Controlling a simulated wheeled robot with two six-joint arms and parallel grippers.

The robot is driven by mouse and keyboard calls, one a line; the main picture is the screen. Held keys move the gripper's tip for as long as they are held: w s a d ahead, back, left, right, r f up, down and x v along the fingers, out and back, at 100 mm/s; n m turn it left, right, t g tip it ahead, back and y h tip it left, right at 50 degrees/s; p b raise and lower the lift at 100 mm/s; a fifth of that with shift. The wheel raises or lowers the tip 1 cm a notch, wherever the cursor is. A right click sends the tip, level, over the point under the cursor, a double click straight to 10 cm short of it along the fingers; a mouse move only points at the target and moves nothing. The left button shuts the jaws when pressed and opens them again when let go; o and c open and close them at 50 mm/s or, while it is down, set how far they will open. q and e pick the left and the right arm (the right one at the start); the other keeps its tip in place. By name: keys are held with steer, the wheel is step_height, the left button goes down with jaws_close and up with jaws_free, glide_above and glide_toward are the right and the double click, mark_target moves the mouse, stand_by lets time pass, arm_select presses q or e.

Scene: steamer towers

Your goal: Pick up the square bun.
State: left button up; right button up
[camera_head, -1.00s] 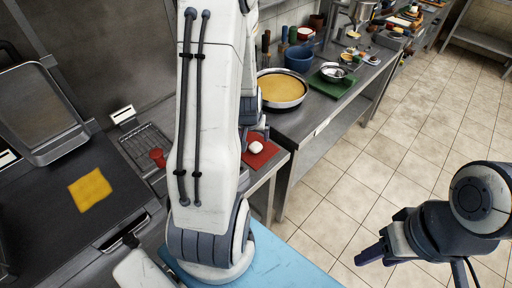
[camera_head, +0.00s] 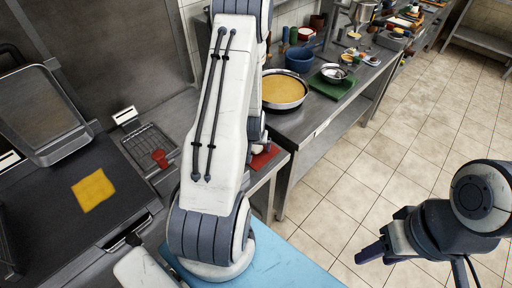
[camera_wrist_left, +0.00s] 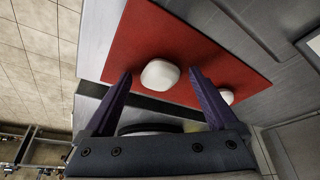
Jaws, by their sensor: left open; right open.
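A white bun with rounded-square sides (camera_wrist_left: 160,74) lies on a red board (camera_wrist_left: 220,62) in the left wrist view. My left gripper (camera_wrist_left: 160,76) is open and empty, with one purple finger on each side of the bun in the picture; I see no contact. A second white bun (camera_wrist_left: 227,97) is partly hidden behind the right-hand finger. In the head view a corner of the red board (camera_head: 264,156) shows, while my left arm hides the buns and left gripper. My right gripper (camera_head: 372,253) is open and empty over the floor, far from the board.
A wide pan with a yellow surface (camera_head: 283,89), a blue pot (camera_head: 299,59) and a green tray (camera_head: 333,84) stand on the counter beyond the board. A flat yellow square (camera_head: 93,190) lies on the dark griddle at left. The tiled floor at right is open.

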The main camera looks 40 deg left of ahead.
arm_select(q)
steer(key=c, duration=1.4)
steer(key=shift+c, duration=0.2)
